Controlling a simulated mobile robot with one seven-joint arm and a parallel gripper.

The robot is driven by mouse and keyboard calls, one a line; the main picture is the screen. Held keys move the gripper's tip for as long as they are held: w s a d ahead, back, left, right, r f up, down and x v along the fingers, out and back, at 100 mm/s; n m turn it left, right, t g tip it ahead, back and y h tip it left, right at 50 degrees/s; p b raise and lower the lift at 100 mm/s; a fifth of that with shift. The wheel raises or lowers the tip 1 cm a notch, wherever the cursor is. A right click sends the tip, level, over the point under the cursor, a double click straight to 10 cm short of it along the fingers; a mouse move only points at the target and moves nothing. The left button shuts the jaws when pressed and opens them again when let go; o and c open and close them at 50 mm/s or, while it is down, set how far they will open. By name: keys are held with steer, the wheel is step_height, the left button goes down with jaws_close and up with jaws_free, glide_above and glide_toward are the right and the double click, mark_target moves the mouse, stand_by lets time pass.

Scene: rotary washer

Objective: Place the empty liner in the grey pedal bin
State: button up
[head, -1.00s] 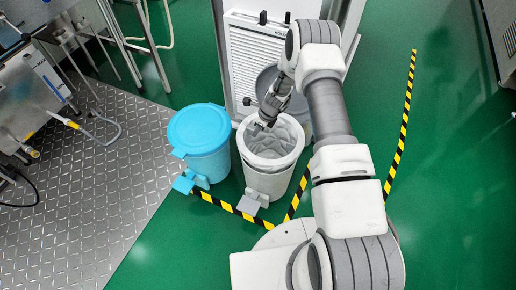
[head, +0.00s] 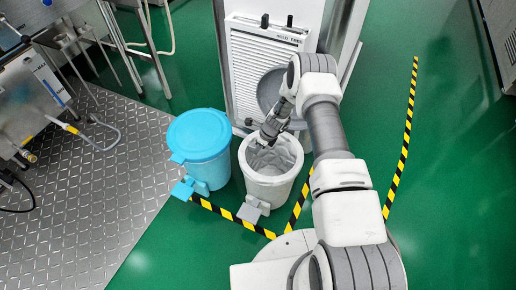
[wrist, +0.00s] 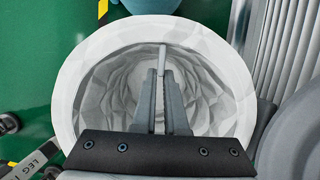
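The grey pedal bin (head: 268,188) stands lidless in the head view, pale grey-white with a grey pedal (head: 252,210) at its front. The liner (head: 274,158), a pale crumpled bag with an open mouth, sits down inside the bin, its rim about level with the bin's top. In the wrist view the liner (wrist: 110,85) fills most of the picture, inside a wide white rim (wrist: 68,90). My gripper (head: 264,142) reaches into the mouth from behind. Its fingers (wrist: 162,75) are close together on a thin pale strip that seems to be part of the liner.
A blue lidded pedal bin (head: 199,150) stands close on the left. A white machine with a slatted panel (head: 262,50) and a round grey part (head: 271,88) stands behind. Yellow-black tape (head: 228,214) runs along the green floor. Metal plating lies left.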

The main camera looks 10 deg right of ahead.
steer(key=o, duration=0.4)
steer(key=shift+o, duration=0.2)
steer(key=s+d+r+n+p, duration=0.1)
steer(key=s+r+n+p, duration=0.2)
steer(key=r, duration=1.2)
steer(key=s+r+n+t, duration=0.15)
steer(key=r+n, duration=0.35)
steer(key=r, duration=1)
steer(key=s+d+r+n+p, duration=0.1)
steer(key=s+r+n+p, duration=0.2)
steer(key=r, duration=1.2)
steer(key=s+r+n+h+b, duration=0.2)
steer(key=s+r+n, duration=0.6)
steer(key=s+r, duration=0.4)
steer(key=s+d+r+n+t+h, duration=0.1)
steer(key=s+n, duration=0.4)
steer(key=s, duration=0.9)
steer(key=shift+d+r+n+t, duration=0.4)
steer(key=shift+d+r+t, duration=0.15)
steer(key=shift+d, duration=0.3)
